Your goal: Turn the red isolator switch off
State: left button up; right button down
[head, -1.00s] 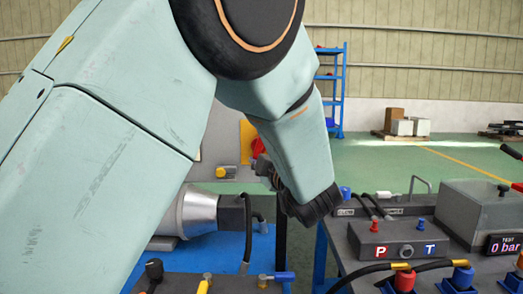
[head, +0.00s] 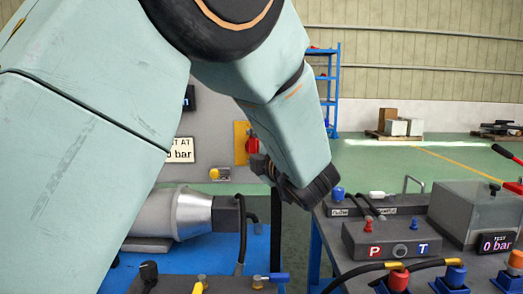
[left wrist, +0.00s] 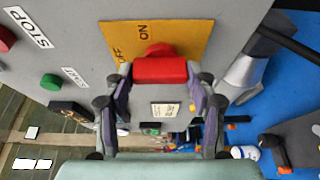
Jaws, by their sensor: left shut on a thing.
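The red isolator switch (left wrist: 160,71) sits on a yellow plate (left wrist: 185,38) marked OFF and ON, on a grey panel (left wrist: 85,25). My left gripper (left wrist: 160,80) has a finger on either side of the red handle and is shut on it. In the head view the red switch (head: 252,146) and yellow plate (head: 240,131) show small behind my left gripper (head: 256,160). Which mark the handle points at I cannot tell. My right gripper is not in view.
A green button (left wrist: 50,81) and a red button (left wrist: 4,40) by a STOP label are on the same panel. A silver motor (head: 190,215) stands on a blue bench below. A grey hydraulic block (head: 395,238) with hoses stands at the right.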

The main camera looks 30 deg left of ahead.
pick_arm(q)
jog(key=o, duration=1.2)
jog(key=shift+c, duration=0.2)
